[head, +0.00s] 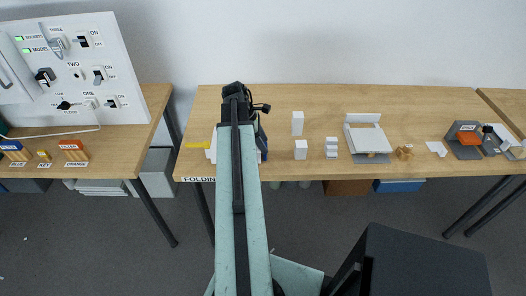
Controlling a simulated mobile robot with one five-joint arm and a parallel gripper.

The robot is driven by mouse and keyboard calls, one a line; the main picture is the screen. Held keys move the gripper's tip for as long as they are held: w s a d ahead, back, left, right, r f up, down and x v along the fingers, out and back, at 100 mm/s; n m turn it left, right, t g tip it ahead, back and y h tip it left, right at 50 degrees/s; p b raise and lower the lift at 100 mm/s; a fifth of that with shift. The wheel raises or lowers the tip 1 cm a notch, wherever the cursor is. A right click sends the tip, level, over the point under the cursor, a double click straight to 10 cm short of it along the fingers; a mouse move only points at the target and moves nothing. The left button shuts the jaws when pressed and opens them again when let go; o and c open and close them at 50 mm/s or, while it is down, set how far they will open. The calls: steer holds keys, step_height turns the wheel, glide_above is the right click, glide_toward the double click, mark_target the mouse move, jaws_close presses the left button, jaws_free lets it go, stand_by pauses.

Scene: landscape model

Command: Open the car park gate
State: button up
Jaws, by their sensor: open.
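A yellow bar (196,145) lies level at the left end of the middle table, beside a white block (211,153) half hidden by my arm. It may be the gate, but I cannot tell for certain. My gripper (259,107) is at the far end of my outstretched arm, over the left part of that table, to the right of and beyond the bar. Its dark jaws are small and partly hidden; they are open, with nothing seen between them. A dark blue thing (263,150) shows beside my arm, mostly covered.
White blocks (298,123), a white tray-like model (366,118) and a grey model with an orange part (467,139) stand further right on the wooden table (425,103). A white switch panel (125,55) stands on the left table.

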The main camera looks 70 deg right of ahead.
steer(key=shift+s+f, duration=0.15)
steer(key=shift+f, duration=0.4)
steer(key=shift+r, duration=0.15)
jaws_close()
steer(key=shift+s, duration=0.1)
stand_by(0.8)
